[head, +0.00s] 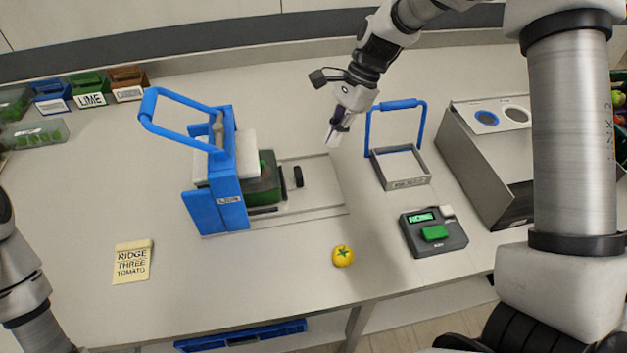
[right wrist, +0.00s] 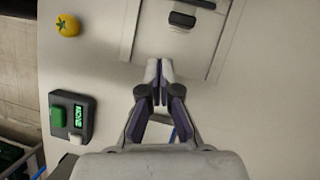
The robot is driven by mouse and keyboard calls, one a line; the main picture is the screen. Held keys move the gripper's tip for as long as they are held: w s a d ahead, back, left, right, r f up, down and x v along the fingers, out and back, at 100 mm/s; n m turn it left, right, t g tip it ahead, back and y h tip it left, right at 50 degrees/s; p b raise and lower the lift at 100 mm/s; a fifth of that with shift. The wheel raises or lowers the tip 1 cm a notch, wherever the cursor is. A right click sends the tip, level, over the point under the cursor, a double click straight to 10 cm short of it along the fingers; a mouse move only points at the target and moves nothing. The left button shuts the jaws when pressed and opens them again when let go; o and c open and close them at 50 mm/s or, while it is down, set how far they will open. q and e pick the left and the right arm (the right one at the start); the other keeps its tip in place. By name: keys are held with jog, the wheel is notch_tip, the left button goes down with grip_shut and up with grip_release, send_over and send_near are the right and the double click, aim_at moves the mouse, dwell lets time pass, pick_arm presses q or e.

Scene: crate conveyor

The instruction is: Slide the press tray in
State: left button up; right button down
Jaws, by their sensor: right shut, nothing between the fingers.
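The blue press (head: 228,180) stands left of centre on a pale base plate (head: 325,185), with its blue lever handle raised. The green press tray (head: 268,172) sits at the press's right side, partly hidden by the frame and the white block. Its dark handle (head: 298,176) points right along the plate. The handle also shows at the top of the right wrist view (right wrist: 182,19). My right gripper (head: 334,136) is shut and empty, above and behind the plate, apart from the handle. Its closed fingertips show in the right wrist view (right wrist: 160,72). My left gripper is out of view.
A grey basket with a blue handle (head: 402,184) stands right of the plate. A small device with a green button (head: 434,236) and a yellow tomato (head: 343,257) lie nearer the front. A note card (head: 132,262) lies left. A grey box (head: 478,165) stands far right.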

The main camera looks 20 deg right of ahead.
jog(key=d+f+m+t+y+b, duration=0.3)
jog(key=d+f+y+b, duration=0.15)
jog(key=d+b, duration=0.25)
jog(key=shift+h, duration=0.35)
jog(key=x, duration=0.9)
jog(key=shift+s+a+f+b, duration=0.25)
jog(key=shift+s+a+b, duration=0.05)
jog(key=shift+s+a, duration=0.1)
jog(key=a, duration=0.1)
jog(key=w+a, duration=0.1)
jog(key=a, duration=0.1)
jog(key=shift+r, duration=0.2)
jog(key=shift+a, duration=0.5)
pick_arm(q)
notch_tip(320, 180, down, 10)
pick_arm(e)
jog(key=shift+d, duration=0.1)
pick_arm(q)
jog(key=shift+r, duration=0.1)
